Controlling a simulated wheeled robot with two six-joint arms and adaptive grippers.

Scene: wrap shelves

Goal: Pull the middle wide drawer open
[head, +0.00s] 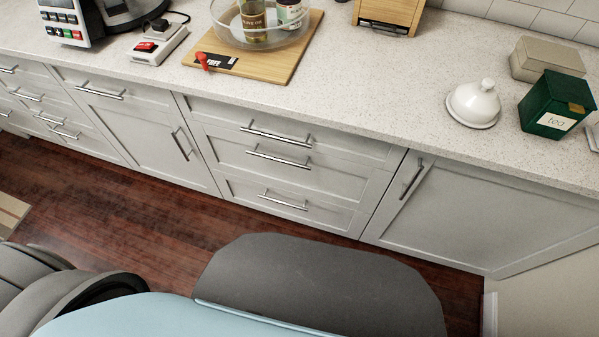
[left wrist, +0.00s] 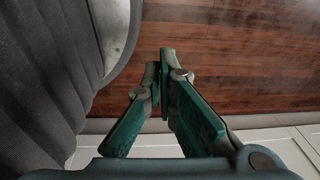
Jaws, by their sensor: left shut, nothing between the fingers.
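A stack of wide white drawers stands in the middle of the counter front in the head view. The middle wide drawer (head: 325,178) looks shut, with its bar handle (head: 279,157) just below the top drawer's handle (head: 276,134). The bottom wide drawer (head: 330,214) has its own bar handle (head: 283,200) and also looks shut. My left gripper (left wrist: 160,66) shows in the left wrist view with its green fingers together and nothing between them. It is over the wood floor, apart from any handle. Neither gripper shows in the head view.
A door cabinet (head: 480,210) is right of the drawers, another (head: 145,125) left. The counter (head: 370,95) holds a board (head: 285,70), white dish (head: 473,103) and green tea tin (head: 556,104). Wood floor (head: 130,210) is clear before the drawers.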

